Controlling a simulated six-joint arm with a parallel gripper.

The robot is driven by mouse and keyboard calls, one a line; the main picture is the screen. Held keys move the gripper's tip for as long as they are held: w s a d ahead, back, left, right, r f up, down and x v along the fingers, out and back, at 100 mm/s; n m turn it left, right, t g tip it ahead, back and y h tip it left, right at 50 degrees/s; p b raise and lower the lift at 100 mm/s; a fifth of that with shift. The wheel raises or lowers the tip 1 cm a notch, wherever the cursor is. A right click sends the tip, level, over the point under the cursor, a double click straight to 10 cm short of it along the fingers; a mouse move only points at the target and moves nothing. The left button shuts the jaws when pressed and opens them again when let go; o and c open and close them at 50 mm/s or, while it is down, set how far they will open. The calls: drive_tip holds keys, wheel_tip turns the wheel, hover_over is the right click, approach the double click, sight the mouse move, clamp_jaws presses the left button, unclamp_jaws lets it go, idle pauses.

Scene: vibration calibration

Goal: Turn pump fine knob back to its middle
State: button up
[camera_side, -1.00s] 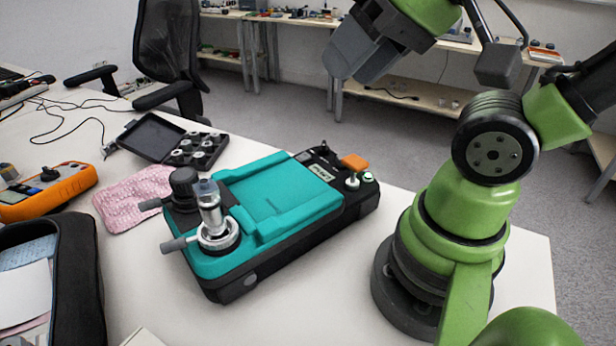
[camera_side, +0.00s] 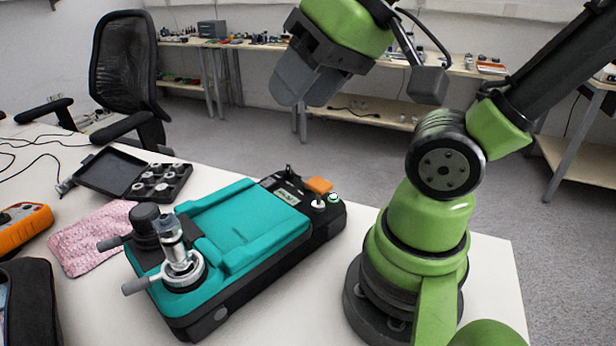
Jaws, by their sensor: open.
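The teal and black pump unit (camera_side: 240,228) lies on the white table. At its near left end stand a black ribbed knob (camera_side: 144,217) and a silver fitting (camera_side: 178,258) with a clear top, with grey handles sticking out to the left. At its far right end are an orange part (camera_side: 319,185), a small white-topped knob (camera_side: 318,203) and a green-ringed button (camera_side: 334,198). I cannot tell which is the fine knob, or its angle. My gripper (camera_side: 302,92) is open and empty, raised well above the unit's far end and touching nothing.
A black case with several round fittings (camera_side: 160,185), a pink cloth (camera_side: 90,240), an orange meter (camera_side: 20,228) and a black bag (camera_side: 32,305) lie to the left. An office chair (camera_side: 125,70) and shelves stand behind. The table in front of the unit looks clear.

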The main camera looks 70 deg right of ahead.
drive_tip(key=w+d+f+n+g+h, duration=0.25)
drive_tip(key=w+d+f+g, duration=0.2)
drive_tip(key=w+d, duration=0.3)
drive_tip(key=d+f+n+g, duration=0.3)
drive_tip(key=d+f+n, duration=0.1)
drive_tip(key=d+f, duration=0.7)
drive_tip(key=shift+t+y, duration=0.25)
drive_tip(key=shift+y, duration=0.1)
drive_tip(key=f, duration=0.9)
drive_tip(key=shift+s+a, duration=0.15)
drive_tip(key=shift+s, duration=0.05)
drive_tip(key=c, duration=0.6)
